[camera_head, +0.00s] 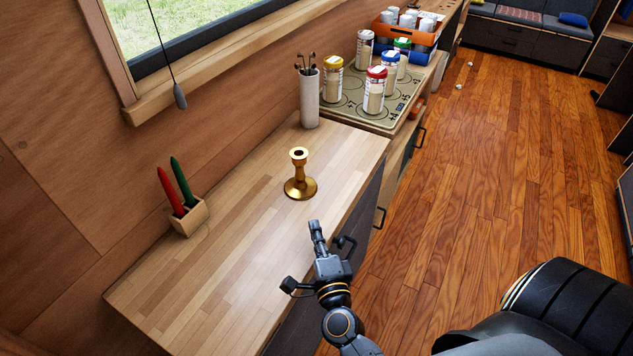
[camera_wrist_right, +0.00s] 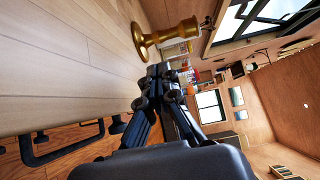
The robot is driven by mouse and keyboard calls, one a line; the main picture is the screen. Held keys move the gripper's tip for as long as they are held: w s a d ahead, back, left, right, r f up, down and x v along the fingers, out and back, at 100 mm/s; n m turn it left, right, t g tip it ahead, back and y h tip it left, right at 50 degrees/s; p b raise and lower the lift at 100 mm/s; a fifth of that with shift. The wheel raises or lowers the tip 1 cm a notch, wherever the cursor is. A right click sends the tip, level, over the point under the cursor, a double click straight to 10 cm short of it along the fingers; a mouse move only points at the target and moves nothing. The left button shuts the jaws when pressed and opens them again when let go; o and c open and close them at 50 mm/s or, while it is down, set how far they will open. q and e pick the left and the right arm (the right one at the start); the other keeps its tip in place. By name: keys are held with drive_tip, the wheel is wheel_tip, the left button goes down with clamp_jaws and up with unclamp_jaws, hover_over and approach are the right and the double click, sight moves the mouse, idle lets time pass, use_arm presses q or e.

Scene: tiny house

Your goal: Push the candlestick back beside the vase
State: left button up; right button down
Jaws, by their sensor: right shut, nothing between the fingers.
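A brass candlestick (camera_head: 300,187) stands upright on the wooden counter (camera_head: 240,235), near the middle of its width. A tall pale vase (camera_head: 309,100) holding thin dark stems stands behind it at the counter's far end, apart from it. My right gripper (camera_head: 315,228) is shut and empty at the counter's right edge, nearer to me than the candlestick and not touching it. In the right wrist view the candlestick (camera_wrist_right: 167,38) appears sideways beyond the shut fingertips (camera_wrist_right: 160,72). My left gripper is not in view.
A small wooden holder (camera_head: 187,216) with a red and a green candle stands at the counter's left. Several lidded jars (camera_head: 375,90) stand on the mat beyond the vase, with an orange crate (camera_head: 408,33) behind. The counter between candlestick and vase is clear.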

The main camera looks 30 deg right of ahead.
sight(301, 179)
drive_tip(key=x, duration=1.4)
drive_tip(key=b+x, duration=0.2)
drive_tip(key=x, duration=0.7)
drive_tip(key=shift+w, duration=0.1)
drive_tip(key=b+x, duration=0.5)
drive_tip(key=x, duration=0.4)
drive_tip(key=shift+w+d+f, duration=0.15)
drive_tip(key=shift+w+d, duration=0.05)
drive_tip(key=shift+w, duration=0.05)
drive_tip(key=shift+w+d, duration=0.1)
drive_tip(key=shift+w, duration=0.15)
drive_tip(key=shift+s, duration=0.1)
